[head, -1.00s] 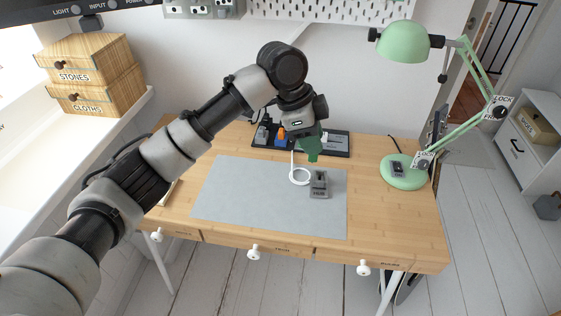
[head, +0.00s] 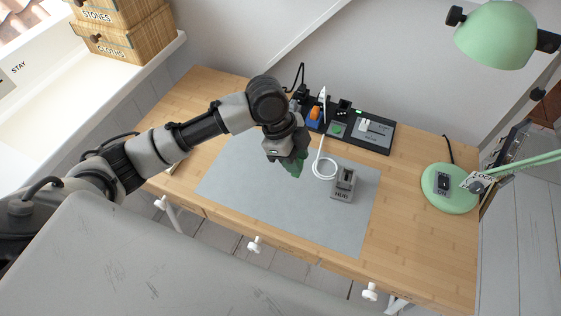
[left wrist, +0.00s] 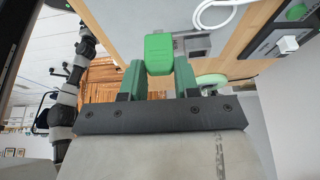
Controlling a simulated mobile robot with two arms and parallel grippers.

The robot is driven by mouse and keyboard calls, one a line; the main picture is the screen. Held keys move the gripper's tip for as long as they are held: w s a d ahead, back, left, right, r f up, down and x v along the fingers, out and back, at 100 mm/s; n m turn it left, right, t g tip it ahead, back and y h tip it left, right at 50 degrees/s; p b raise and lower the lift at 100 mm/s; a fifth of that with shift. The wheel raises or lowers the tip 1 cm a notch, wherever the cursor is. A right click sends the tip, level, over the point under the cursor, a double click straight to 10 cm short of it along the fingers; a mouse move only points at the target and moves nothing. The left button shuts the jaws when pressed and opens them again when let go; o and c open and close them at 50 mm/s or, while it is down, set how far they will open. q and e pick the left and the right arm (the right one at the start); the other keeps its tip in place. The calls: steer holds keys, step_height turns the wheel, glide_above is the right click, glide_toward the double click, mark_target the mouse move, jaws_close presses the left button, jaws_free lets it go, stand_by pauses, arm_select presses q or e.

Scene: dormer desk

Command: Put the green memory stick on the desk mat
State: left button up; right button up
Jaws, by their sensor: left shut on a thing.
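My left gripper (head: 293,165) hangs above the grey desk mat (head: 285,215), left of the hub. In the left wrist view its two dark green fingers (left wrist: 159,82) are shut on the bright green memory stick (left wrist: 158,52). The stick's end sticks out beyond the fingertips, with the grey mat (left wrist: 135,22) beyond it. In the head view the stick is hard to tell from the green fingers. I cannot tell the exact gap between stick and mat. My right gripper is not in view.
A grey hub (head: 343,184) and a white cable loop (head: 324,168) are on the mat's right part. A black tray (head: 376,136) with small items stands behind the mat. A green lamp base (head: 450,200) is at right. The mat's front and left are clear.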

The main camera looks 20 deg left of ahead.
arm_select(q)
steer(key=a+f, duration=0.1)
steer(key=f, duration=0.1)
steer(key=w+a+f, duration=0.1)
steer(key=a+f, duration=0.1)
steer(key=f, duration=0.1)
steer(key=w+a+f, duration=0.1)
steer(key=a+f, duration=0.1)
steer(key=shift+a+f, duration=0.1)
steer(key=shift+f, duration=0.1)
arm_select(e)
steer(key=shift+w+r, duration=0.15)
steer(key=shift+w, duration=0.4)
arm_select(q)
steer(key=shift+f, duration=0.2)
steer(key=o, duration=0.9)
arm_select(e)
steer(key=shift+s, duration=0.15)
arm_select(q)
steer(key=shift+r, duration=0.1)
